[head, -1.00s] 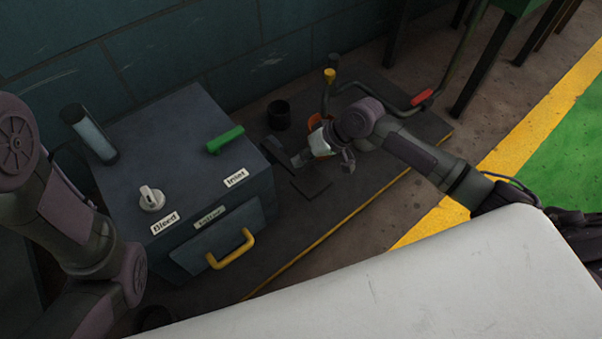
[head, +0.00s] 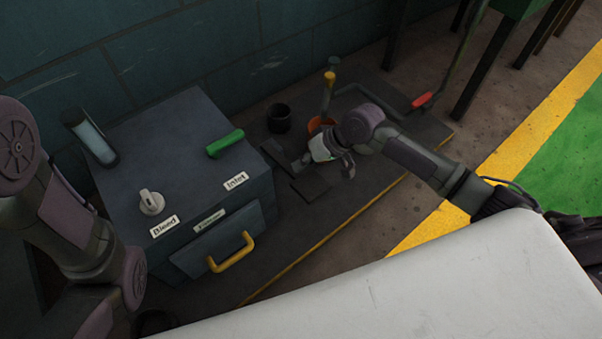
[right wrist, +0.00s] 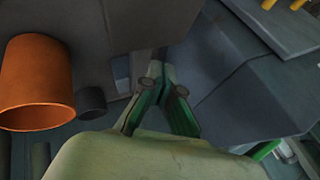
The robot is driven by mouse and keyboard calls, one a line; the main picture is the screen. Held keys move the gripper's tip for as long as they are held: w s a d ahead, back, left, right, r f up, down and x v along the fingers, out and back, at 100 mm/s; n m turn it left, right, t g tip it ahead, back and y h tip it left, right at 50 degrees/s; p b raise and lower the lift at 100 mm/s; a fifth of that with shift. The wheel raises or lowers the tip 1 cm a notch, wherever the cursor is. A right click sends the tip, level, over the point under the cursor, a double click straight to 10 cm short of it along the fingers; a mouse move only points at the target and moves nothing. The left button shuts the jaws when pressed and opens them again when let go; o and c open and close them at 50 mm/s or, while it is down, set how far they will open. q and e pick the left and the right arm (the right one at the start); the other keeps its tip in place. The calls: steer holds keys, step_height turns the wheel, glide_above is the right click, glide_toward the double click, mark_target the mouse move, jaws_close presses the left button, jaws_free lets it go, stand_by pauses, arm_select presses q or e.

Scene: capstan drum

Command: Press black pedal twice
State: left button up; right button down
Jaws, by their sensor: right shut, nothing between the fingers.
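Two flat dark plates lie on the dark platform right of the grey-blue box in the head view: one farther back (head: 279,154) and one nearer (head: 310,187). I cannot tell for sure which is the black pedal. My right gripper (head: 303,164) is low over the platform, shut and empty, pointing down by these plates. Whether it touches either one is unclear. In the right wrist view its fingers (right wrist: 160,82) meet, and what lies under the tips is partly hidden. My left arm shows at the left edge, but its gripper does not show.
The box bears a green handle (head: 225,143), a pale knob (head: 151,202) and a yellow drawer handle (head: 231,252). An orange cup-like part (right wrist: 36,84) is close beside my right gripper. A black cup (head: 279,117) and a red-gripped bar (head: 421,100) stand nearby.

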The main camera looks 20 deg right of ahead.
mark_target(308, 176)
stand_by(0.6)
steer(key=shift+s+f+p, duration=0.1)
steer(key=shift+f+p, duration=0.2)
steer(key=shift+p, duration=0.1)
steer(key=shift+f, duration=0.1)
steer(key=shift+f, duration=0.15)
steer(key=shift+s+f, duration=0.1)
steer(key=shift+f, duration=0.25)
stand_by(0.3)
steer(key=shift+s+d+f+b, duration=0.1)
steer(key=shift+s+f+b, duration=0.2)
steer(key=shift+f, duration=0.5)
steer(key=shift+s+d+f+b, duration=0.15)
steer(key=shift+f+b, duration=0.15)
steer(key=shift+f, duration=0.5)
stand_by(0.9)
steer(key=shift+s+f+b, duration=0.1)
steer(key=shift+f+b, duration=0.2)
steer(key=shift+f, duration=0.5)
stand_by(1.0)
steer(key=shift+r, duration=0.15)
